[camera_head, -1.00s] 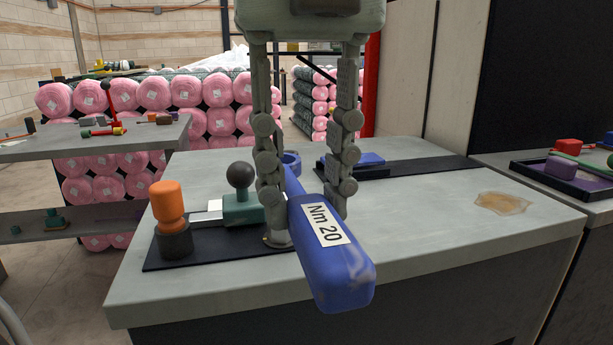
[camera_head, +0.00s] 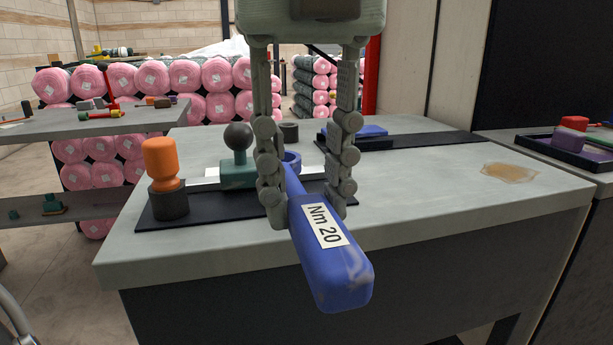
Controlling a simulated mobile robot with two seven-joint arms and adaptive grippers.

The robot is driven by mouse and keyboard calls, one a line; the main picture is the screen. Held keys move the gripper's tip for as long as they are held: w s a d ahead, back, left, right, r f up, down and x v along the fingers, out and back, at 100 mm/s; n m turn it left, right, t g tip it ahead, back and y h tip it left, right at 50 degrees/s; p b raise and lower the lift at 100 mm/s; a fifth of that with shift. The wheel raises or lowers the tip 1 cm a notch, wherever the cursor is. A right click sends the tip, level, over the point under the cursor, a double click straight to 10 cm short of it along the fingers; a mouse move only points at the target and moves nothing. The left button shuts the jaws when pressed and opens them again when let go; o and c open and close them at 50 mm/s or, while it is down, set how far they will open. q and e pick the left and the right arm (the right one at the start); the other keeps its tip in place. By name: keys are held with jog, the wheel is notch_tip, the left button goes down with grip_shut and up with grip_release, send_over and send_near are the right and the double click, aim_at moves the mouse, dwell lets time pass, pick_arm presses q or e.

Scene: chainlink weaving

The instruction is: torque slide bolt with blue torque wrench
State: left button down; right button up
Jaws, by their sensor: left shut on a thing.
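The blue torque wrench (camera_head: 337,275) has a white label reading "Nm 20" and a ring end (camera_head: 291,158) pointing away from me. My left gripper (camera_head: 308,212) comes down from the top and is shut on its handle, holding it over the grey table. The slide device lies on a black base plate (camera_head: 225,213), with a green block (camera_head: 237,175), a dark ball knob (camera_head: 238,137) and a pale slide bar. The ring end shows just right of the green block; I cannot tell whether it touches a bolt. My right gripper is not in view.
An orange-topped dark cylinder (camera_head: 161,163) stands at the plate's left end. A small dark cylinder (camera_head: 288,132) and a blue block on a black tray (camera_head: 358,131) sit behind the wrench. The table's right side (camera_head: 440,195) is clear apart from a brown stain (camera_head: 510,172).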

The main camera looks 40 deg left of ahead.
pick_arm(q)
jog(key=shift+f, duration=0.25)
jog(key=shift+f+b, duration=1.25)
jog(key=shift+b, duration=0.05)
jog(key=shift+f, duration=0.15)
